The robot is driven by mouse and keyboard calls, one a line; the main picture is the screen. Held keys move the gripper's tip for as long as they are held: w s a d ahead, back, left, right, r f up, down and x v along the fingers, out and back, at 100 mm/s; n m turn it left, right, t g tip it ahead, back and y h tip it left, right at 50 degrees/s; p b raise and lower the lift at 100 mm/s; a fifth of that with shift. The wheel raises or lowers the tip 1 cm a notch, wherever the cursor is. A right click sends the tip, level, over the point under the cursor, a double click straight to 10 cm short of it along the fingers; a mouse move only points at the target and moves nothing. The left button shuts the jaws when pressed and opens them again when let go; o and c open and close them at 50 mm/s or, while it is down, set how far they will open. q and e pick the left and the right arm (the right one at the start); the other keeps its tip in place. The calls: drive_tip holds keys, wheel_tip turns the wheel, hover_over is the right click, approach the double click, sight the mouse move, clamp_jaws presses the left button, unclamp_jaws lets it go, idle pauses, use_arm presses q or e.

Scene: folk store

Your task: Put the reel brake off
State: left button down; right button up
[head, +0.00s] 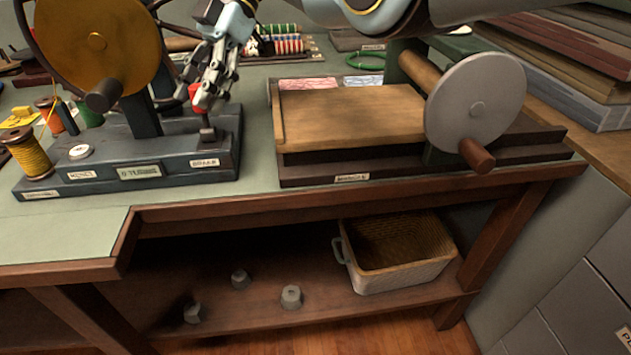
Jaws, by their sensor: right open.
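The reel machine stands at the left on a dark blue-grey base (130,172), with a large golden reel disc (95,45) above it. At the base's right end is the brake lever (207,134), a short dark post just behind a label reading BRAKE (205,162). A red knob (195,91) shows at the lever's top, partly hidden by my gripper. My right gripper (207,88) is open, with its fingers pointing down at the knob. I cannot tell whether they touch it. The left gripper is out of view.
A wooden press with a grey hand wheel (476,103) stands to the right. A yellow thread spool (29,152) stands at the base's left end.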

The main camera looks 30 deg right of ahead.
drive_tip(key=shift+s+a+r+n+t+h+p, duration=0.25)
drive_tip(key=shift+s+t+p, duration=0.3)
drive_tip(key=shift+p, duration=1.6)
drive_tip(key=shift+s+a+r+n+t+h+p, duration=0.2)
drive_tip(key=shift+s+t+p, duration=0.35)
drive_tip(key=shift+p, duration=1.6)
drive_tip(key=shift+s+f+t+p, duration=0.1)
drive_tip(key=shift+f+t+p, duration=0.2)
drive_tip(key=shift+f+t, duration=0.1)
drive_tip(key=s+d+r+t+h, duration=0.1)
drive_tip(key=s+d+r+t, duration=0.1)
drive_tip(key=d+r, duration=0.45)
drive_tip(key=s+d+f+m+h, duration=0.1)
drive_tip(key=s+d+f+m, duration=0.2)
drive_tip(key=s+f+m, duration=0.2)
drive_tip(key=s+d+f+m+t+h, duration=0.1)
drive_tip(key=s+d+f+m, duration=0.2)
drive_tip(key=f, duration=0.8)
drive_tip(key=s+d+f+m+h, duration=0.2)
drive_tip(key=s+d+f+m, duration=0.1)
drive_tip(key=s+f+m, duration=0.4)
drive_tip(key=shift+d+f, duration=0.2)
drive_tip(key=shift+f, duration=0.4)
